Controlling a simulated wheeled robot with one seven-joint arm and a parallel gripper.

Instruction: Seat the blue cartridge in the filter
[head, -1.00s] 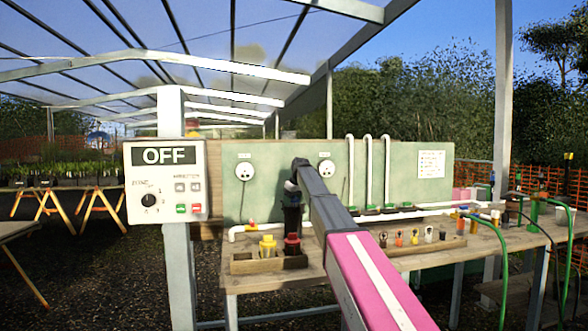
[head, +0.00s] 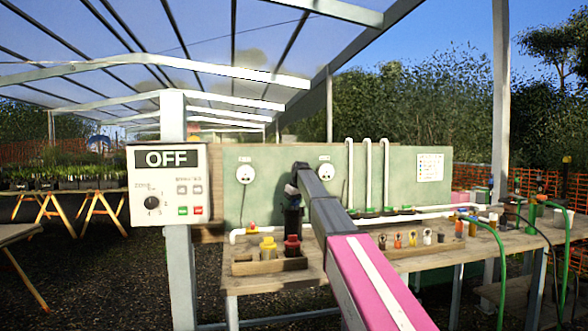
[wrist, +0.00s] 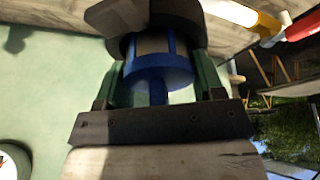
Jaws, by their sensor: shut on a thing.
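The blue cartridge (wrist: 160,68) is between the green fingers of my gripper (wrist: 157,85) in the wrist view, and they are shut on it. Its far end is within the outline of a dark round body (wrist: 196,28), which looks like the filter. I cannot tell how deep the cartridge sits. In the head view my gripper (head: 292,190) points down at the top of the black upright filter (head: 292,220) near the green board. The cartridge itself is mostly hidden there.
Several small coloured fittings stand right of my arm. White pipes (head: 368,165) run along the green board (head: 270,158). The control panel (head: 168,185) reads OFF.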

